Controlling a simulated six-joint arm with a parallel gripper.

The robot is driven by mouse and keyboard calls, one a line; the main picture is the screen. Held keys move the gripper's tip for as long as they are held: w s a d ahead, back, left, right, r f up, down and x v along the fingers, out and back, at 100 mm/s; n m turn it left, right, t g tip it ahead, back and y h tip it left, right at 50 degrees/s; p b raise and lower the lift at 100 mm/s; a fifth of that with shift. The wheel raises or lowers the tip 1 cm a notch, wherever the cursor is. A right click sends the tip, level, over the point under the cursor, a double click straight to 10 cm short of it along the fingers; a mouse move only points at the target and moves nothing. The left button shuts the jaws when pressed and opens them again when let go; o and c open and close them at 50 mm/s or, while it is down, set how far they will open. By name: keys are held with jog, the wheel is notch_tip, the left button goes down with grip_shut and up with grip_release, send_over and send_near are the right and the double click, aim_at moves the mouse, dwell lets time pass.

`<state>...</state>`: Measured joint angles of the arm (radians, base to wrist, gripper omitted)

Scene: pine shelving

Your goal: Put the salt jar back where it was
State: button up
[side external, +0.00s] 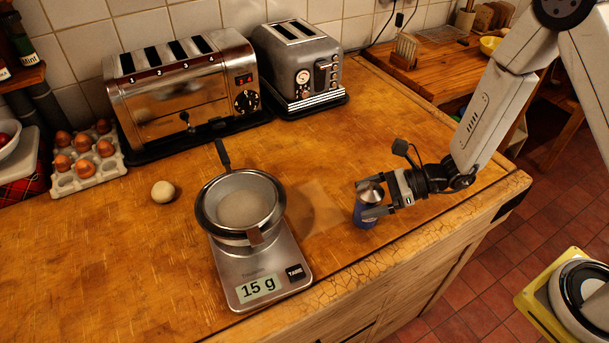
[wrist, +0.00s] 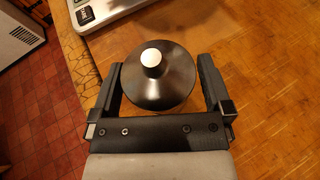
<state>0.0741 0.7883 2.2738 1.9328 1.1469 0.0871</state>
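The salt jar (side external: 366,208) is a small blue jar with a dark metallic lid, upright on the wooden counter near its front edge. In the wrist view its round lid (wrist: 172,85) with a pale knob shows from above and hides the body. My gripper (side external: 372,199) reaches in from the right, with one finger on each side of the jar. In the wrist view the fingers (wrist: 160,75) flank the lid closely. I cannot tell whether they press on the jar.
A scale (side external: 262,276) reading 15 g bears a sieve (side external: 207,212) over a bowl, left of the jar. Two toasters (side external: 185,90) (side external: 300,65), an egg tray (side external: 88,178) and a pale ball (side external: 163,191) stand farther back. The counter drops off in front.

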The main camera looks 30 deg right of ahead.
jog(key=shift+r, duration=0.2)
jog(key=v, duration=1.2)
jog(key=shift+s+f, duration=0.1)
jog(key=shift+s, duration=0.05)
dwell(0.6)
jog(key=s+n+g+h, duration=0.5)
jog(key=s+n+g, duration=0.25)
jog(key=n, duration=0.45)
jog(key=w+r+n+t+h, duration=0.1)
jog(key=n+h, duration=0.1)
jog(key=n, duration=0.1)
jog(key=w+d+r+n+t+h, duration=0.1)
jog(key=n+h, duration=0.1)
jog(key=n, duration=0.2)
jog(key=w+d+r+n+t+h, duration=0.1)
jog(key=n+t+h, duration=0.1)
jog(key=n+h, duration=0.1)
jog(key=shift+w+d+n, duration=0.25)
jog(key=shift+n, duration=0.45)
